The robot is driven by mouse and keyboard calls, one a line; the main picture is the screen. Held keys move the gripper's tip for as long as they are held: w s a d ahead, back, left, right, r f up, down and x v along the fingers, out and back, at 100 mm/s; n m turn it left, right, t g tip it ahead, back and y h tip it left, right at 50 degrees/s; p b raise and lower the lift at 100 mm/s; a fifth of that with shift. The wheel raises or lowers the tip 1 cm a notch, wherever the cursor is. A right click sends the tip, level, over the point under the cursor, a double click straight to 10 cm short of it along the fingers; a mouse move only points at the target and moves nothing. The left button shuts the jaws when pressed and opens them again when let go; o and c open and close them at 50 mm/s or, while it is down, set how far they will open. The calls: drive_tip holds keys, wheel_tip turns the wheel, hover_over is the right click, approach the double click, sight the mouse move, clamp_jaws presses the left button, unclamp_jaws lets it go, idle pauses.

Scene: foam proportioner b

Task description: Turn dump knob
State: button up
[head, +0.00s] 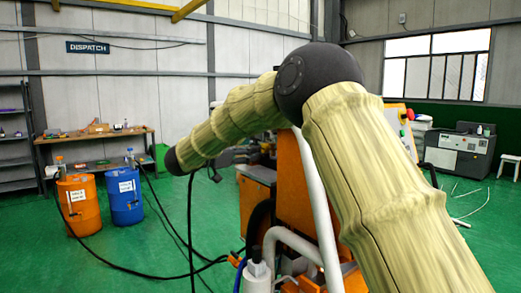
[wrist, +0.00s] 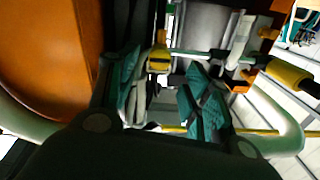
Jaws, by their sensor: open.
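My gripper (wrist: 165,98) is open in the wrist view, its two teal-padded fingers apart with nothing held between them. Machine parts show behind the fingers: a yellow-and-black fitting (wrist: 158,60), a thin green bar and pale metal. I cannot tell which part is the dump knob. In the head view, the orange machine (head: 288,180) stands in the middle, largely hidden by my sleeved arm. I cannot make out my gripper's fingers there.
An orange panel (wrist: 45,45) fills the wrist view's upper left. A yellow cylinder (wrist: 288,72) is at the right. In the head view, white tubing (head: 318,200) and black hoses surround the machine. An orange drum (head: 80,205) and blue drum (head: 125,197) stand left.

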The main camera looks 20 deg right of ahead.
sight(266, 148)
drive_tip(key=shift+x, duration=2.6)
drive_tip(key=c, duration=1)
